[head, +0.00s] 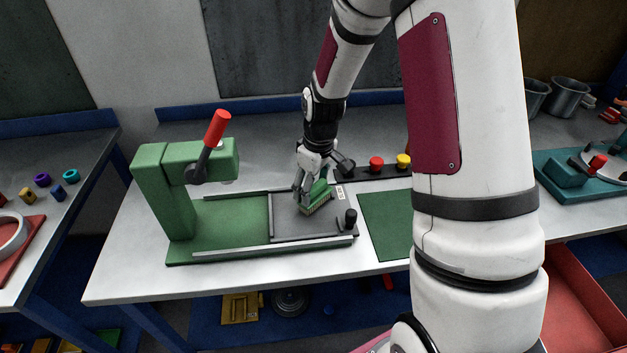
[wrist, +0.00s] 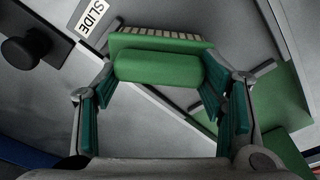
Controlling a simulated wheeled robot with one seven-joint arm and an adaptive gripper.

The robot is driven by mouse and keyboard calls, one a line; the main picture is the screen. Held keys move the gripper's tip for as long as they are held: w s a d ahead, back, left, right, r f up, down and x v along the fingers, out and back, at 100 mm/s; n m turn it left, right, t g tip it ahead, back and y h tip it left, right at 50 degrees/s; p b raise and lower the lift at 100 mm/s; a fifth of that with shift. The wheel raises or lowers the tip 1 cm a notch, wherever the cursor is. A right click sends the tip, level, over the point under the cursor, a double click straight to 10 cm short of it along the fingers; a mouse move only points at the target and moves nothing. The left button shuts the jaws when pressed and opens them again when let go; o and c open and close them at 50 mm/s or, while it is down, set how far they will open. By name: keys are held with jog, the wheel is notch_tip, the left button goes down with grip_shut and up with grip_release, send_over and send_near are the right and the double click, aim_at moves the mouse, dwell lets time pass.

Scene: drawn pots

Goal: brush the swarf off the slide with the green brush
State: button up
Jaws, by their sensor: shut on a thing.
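The green brush (head: 318,197) is held in my gripper (head: 311,186), low over the grey slide (head: 287,228). Its pale bristles point down at the slide; I cannot tell whether they touch it. In the wrist view the brush (wrist: 160,66) sits between the two fingers of my gripper (wrist: 157,78), bristles facing away. The slide (wrist: 55,14) there shows its "SLIDE" label and black knob (wrist: 25,48). The slide lies on the base of a green press (head: 160,190) with a red-tipped lever. I cannot make out any swarf; the brush and gripper hide part of the slide.
A green mat (head: 385,223) lies right of the press base, partly behind my arm. A dark rack with a red knob (head: 376,163) and a yellow knob (head: 403,161) stands behind it. The bench (head: 125,268) is bare at its front left.

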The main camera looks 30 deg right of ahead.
aim_at(314, 201)
jog(key=shift+s+a+f+p, duration=0.15)
jog(key=shift+s+p, duration=0.1)
jog(key=shift+s, duration=0.3)
jog(key=shift+s+a+r+p, duration=0.1)
jog(key=shift+s+a+p, duration=0.1)
jog(key=shift+s, duration=0.3)
jog(key=shift+s+a+f+p, duration=0.1)
jog(key=shift+s+p, duration=0.15)
jog(key=shift+s, duration=0.3)
jog(key=shift+r+p, duration=1.1)
jog(key=shift+r, duration=1.85)
jog(key=shift+r, duration=0.1)
notch_tip(314, 201, up, 3)
jog(key=shift+f+p, duration=0.1)
jog(key=shift+p, duration=0.5)
jog(key=shift+w, duration=0.1)
